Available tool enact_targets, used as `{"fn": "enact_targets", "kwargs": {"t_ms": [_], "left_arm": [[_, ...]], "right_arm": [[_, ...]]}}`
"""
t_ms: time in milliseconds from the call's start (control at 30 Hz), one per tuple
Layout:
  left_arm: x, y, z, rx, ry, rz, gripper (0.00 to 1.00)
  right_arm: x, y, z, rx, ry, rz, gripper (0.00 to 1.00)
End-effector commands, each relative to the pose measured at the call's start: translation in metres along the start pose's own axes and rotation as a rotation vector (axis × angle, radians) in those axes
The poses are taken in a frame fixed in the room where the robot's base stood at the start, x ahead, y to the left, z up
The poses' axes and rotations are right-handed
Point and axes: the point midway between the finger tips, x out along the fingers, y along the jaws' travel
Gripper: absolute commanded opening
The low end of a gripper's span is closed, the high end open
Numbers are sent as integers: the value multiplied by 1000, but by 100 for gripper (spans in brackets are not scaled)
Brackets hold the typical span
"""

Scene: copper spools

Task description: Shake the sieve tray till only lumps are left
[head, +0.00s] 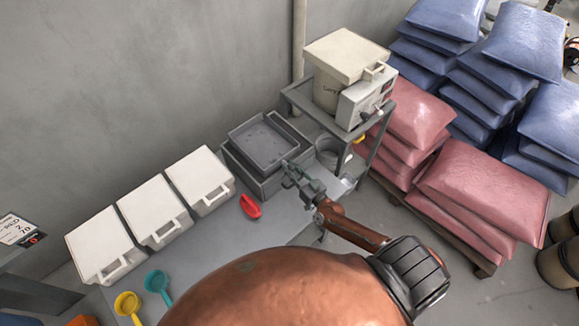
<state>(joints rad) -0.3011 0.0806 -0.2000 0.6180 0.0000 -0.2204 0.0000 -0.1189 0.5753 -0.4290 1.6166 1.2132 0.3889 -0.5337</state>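The grey sieve tray (254,132) sits at the top of a larger dark grey bin (266,189) against the back wall. The tray looks nearly level, and its floor looks bare apart from a few small dark specks too small to identify. My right gripper (287,172) is at the tray's near right corner, with its fingertips close to the rim. I cannot tell whether the fingers touch or clasp the rim. My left gripper is not in view.
White lidded bins (203,175) line the wall at left. A red scoop (250,206), teal scoop (157,281) and yellow scoop (128,304) lie in front.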

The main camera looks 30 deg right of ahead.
Motion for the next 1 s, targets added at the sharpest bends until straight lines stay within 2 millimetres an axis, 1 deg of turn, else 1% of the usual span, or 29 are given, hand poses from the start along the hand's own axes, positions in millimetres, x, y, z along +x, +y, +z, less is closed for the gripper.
{"fn": "enact_targets", "kwargs": {"t_ms": [33, 200, 267, 433, 567, 667, 767, 1000], "left_arm": [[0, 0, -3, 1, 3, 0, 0], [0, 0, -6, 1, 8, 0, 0], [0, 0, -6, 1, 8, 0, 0], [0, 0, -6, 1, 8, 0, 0], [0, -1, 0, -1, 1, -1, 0], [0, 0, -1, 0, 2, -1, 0], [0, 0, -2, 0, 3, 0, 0], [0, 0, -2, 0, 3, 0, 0]], "right_arm": [[0, 1, 0, -1, 0, 1, 25], [0, 0, 0, -1, 0, 0, 36], [0, 0, 0, -1, 0, -1, 40], [0, 0, 0, -1, 0, -1, 40], [-2, 0, 0, -1, -1, -1, 40], [-12, 0, 2, -1, -3, 0, 40], [-28, 0, 2, -1, -4, 1, 40], [-79, 1, 2, -2, -5, 1, 40]]}}
